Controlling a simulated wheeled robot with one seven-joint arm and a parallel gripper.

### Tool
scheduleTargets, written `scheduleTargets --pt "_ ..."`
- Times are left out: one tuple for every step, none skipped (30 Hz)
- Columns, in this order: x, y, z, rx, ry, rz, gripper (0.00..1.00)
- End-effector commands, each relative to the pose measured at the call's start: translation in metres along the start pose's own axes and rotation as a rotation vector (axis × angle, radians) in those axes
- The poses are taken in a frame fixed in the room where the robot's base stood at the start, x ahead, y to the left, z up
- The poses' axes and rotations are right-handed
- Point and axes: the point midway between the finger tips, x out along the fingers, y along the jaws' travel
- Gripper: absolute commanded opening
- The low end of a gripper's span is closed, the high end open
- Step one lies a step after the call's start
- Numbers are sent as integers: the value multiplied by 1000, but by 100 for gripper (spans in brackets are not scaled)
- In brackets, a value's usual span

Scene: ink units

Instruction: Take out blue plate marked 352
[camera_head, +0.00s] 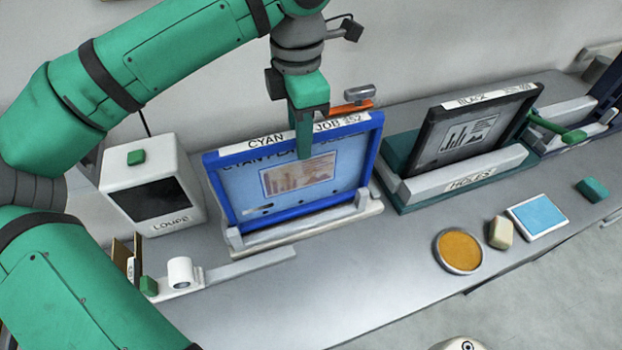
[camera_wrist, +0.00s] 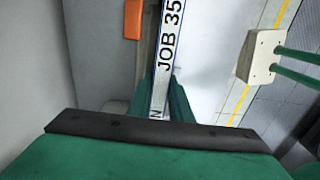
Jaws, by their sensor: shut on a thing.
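The blue-framed plate (camera_head: 352,188) stands nearly upright, its top label reading CYAN JOB 352. Its lower edge is at a pale grey holder (camera_head: 262,240) on the bench; I cannot tell if it is seated or slightly raised. My green gripper (camera_head: 303,145) comes down from above and is shut on the plate's top edge near the middle, covering part of the label. The wrist view shows the white label strip (camera_wrist: 168,50) with JOB 35 readable, running between the green fingers (camera_wrist: 178,100); the fingertips are mostly hidden.
A dark plate (camera_head: 470,135) stands right in a holder marked HOLES. A white box marked LOUPE (camera_head: 165,165) stands close left. An orange-handled tool (camera_head: 350,108) is behind the blue plate. An amber disc (camera_head: 459,251) and blue pad (camera_head: 537,216) lie right. The front middle bench is clear.

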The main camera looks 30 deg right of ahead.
Motion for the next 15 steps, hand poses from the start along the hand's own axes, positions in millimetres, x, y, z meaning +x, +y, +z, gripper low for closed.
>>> scheduleTargets --pt "-6 1 0 -2 0 4 0" --pt "-9 1 0 -2 -1 4 0" --pt "-14 1 0 -2 -1 5 0" --pt "-17 1 0 -3 -1 5 0" --pt "-20 1 0 -3 -1 4 0" --pt "-24 1 0 -3 -1 4 0" --pt "-27 1 0 -3 -1 4 0" --pt "-30 1 0 -2 -1 5 0" --pt "-34 1 0 -2 -2 5 0" --pt "-37 1 0 -2 -2 5 0" --pt "-40 1 0 -2 -2 5 0" --pt "-45 1 0 -2 -2 5 0" --pt "-48 1 0 -2 -1 5 0" --pt "-50 1 0 -2 -1 5 0" --pt "-54 1 0 -2 -1 5 0"
